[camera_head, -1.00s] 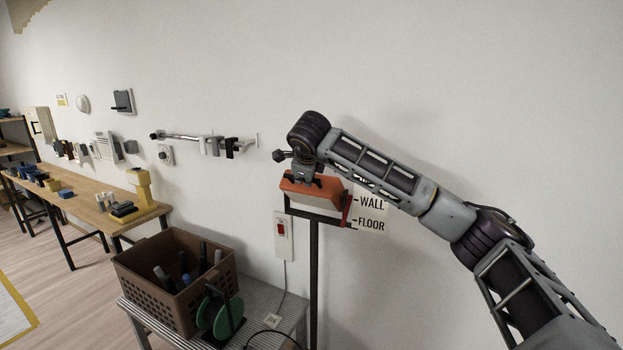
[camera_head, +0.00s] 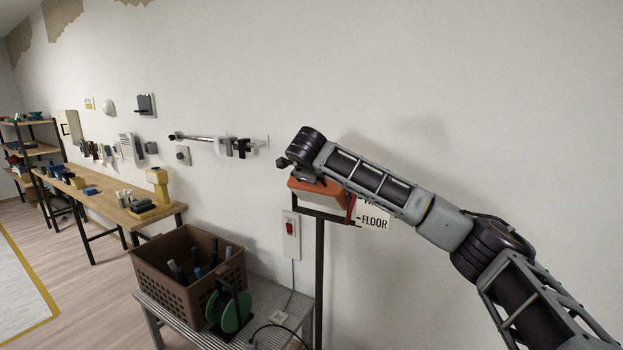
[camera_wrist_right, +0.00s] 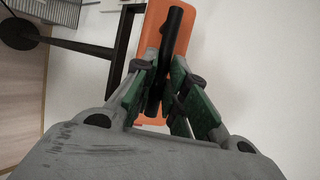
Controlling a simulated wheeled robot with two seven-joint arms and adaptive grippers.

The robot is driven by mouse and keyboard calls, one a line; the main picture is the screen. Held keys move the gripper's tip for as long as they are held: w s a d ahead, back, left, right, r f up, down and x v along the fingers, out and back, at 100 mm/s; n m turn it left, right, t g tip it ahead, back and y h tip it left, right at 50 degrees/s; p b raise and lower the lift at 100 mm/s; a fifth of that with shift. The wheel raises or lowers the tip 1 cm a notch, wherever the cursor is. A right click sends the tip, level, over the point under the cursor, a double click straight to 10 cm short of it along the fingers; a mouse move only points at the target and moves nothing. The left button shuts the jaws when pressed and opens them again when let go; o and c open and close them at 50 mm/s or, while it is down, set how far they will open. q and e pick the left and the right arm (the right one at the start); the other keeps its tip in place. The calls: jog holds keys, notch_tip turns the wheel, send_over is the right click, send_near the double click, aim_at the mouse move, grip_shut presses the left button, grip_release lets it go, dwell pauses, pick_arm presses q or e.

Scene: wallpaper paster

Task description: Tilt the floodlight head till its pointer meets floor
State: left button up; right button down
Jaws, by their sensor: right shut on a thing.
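The orange floodlight head (camera_head: 318,194) sits on a black stand (camera_head: 319,262) by the wall. A thin red pointer (camera_head: 350,208) is at its right side, next to a white card (camera_head: 374,221) reading FLOOR. My arm covers most of the upper word. The pointer's exact tip is too small to read. My right gripper (camera_wrist_right: 172,78) is shut on the black handle (camera_wrist_right: 172,45) of the floodlight head in the right wrist view, with the orange housing (camera_wrist_right: 155,22) behind it. My left gripper is not in view.
A brown crate of tools (camera_head: 165,265) and a green cable reel (camera_head: 229,311) stand on a grey metal bench (camera_head: 270,300) left of the stand. A red switch (camera_head: 290,227) is on the wall. A wooden workbench (camera_head: 110,195) is further left. The right wall is bare.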

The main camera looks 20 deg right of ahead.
jog(key=f, duration=0.1)
jog(key=a+f, duration=0.1)
jog(key=shift+s+f+g, duration=0.2)
jog(key=shift+f+g, duration=0.1)
jog(key=c, duration=1.8)
grip_release()
jog(key=shift+o, duration=1.2)
jog(key=shift+s+r, duration=0.1)
jog(key=shift+s, duration=0.05)
jog(key=shift+o, duration=0.5)
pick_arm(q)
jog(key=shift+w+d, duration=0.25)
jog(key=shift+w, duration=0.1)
pick_arm(e)
jog(key=v, duration=1.2)
jog(key=shift+d+r, duration=0.2)
jog(key=shift+r, duration=0.2)
